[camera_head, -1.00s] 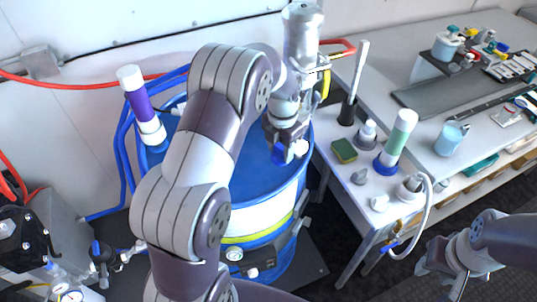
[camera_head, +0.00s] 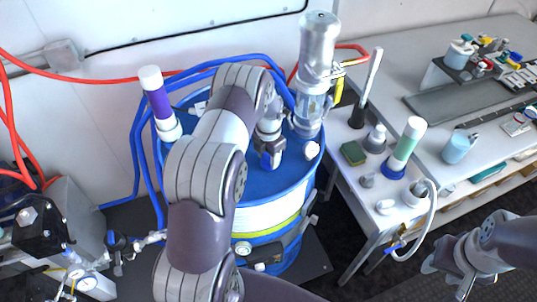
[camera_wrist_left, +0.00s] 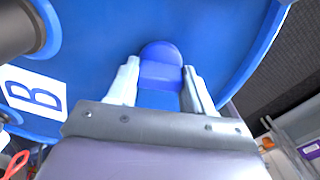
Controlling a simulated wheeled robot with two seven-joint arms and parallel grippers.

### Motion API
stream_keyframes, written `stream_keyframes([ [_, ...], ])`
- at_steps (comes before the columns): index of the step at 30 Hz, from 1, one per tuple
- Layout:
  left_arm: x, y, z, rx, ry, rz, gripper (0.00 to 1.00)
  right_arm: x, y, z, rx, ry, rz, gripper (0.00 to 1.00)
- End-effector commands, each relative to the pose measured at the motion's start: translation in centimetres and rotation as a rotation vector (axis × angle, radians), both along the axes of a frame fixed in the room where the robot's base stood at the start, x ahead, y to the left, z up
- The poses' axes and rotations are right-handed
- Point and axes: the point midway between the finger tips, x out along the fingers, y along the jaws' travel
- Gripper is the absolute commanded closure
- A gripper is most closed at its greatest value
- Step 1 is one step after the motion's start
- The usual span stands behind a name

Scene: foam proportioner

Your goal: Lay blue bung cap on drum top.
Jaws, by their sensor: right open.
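The blue bung cap (camera_wrist_left: 161,66) is between the fingertips of my left gripper (camera_wrist_left: 160,82) in the left wrist view. Both fingers press at its sides. In the head view the cap (camera_head: 266,162) shows as a small dark blue piece under my left gripper (camera_head: 268,150), low over the blue drum top (camera_head: 285,180). I cannot tell whether the cap touches the drum top. My left arm hides the left middle of the drum top. My right gripper (camera_head: 455,268) is open and empty at the lower right, away from the drum.
A clear-and-metal pump column (camera_head: 315,75) stands at the drum's back right, with a small white piece (camera_head: 312,149) beside it. A purple-and-white tube (camera_head: 158,100) stands at the drum's left edge. The bench (camera_head: 395,75) at right holds bottles and a sponge (camera_head: 353,152).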

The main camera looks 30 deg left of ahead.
Motion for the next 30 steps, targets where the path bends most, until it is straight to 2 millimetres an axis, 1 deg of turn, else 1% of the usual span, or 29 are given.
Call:
stream_keyframes([
  [1,0.0,0.0,0.0,0.0,0.0,0.0,0.32,0.0,0.0,0.0,0.0,0.0,0.0,0.57],
  [2,0.0,0.0,0.0,0.0,0.0,0.0,0.26,0.0,0.0,0.0,0.0,0.0,0.0,0.57],
  [9,0.0,0.0,0.1,0.0,0.0,0.0,0.26,0.0,0.0,0.1,0.0,0.0,0.0,0.57],
  [12,0.0,0.0,0.6,0.0,-0.001,0.0,0.26,0.0,0.0,0.4,0.0,0.0,0.0,0.57],
  [14,0.1,0.0,1.0,0.001,-0.003,0.0,0.26,0.0,0.0,-0.3,0.0,0.0,0.0,0.57],
  [17,0.1,0.0,2.8,0.001,-0.004,0.0,0.26,0.0,0.0,-1.2,0.0,0.0,0.0,0.57],
  [24,0.1,0.0,9.0,0.002,-0.005,0.0,0.26,0.0,0.0,-3.3,0.0,0.0,0.0,0.57],
  [27,0.0,0.0,10.9,0.0,-0.002,0.0,0.26,0.0,0.0,-3.7,0.0,0.0,0.0,0.57],
  [30,-0.1,-0.1,12.0,0.0,-0.001,-0.012,0.26,0.0,0.0,-3.8,0.0,0.0,0.0,0.57],
])
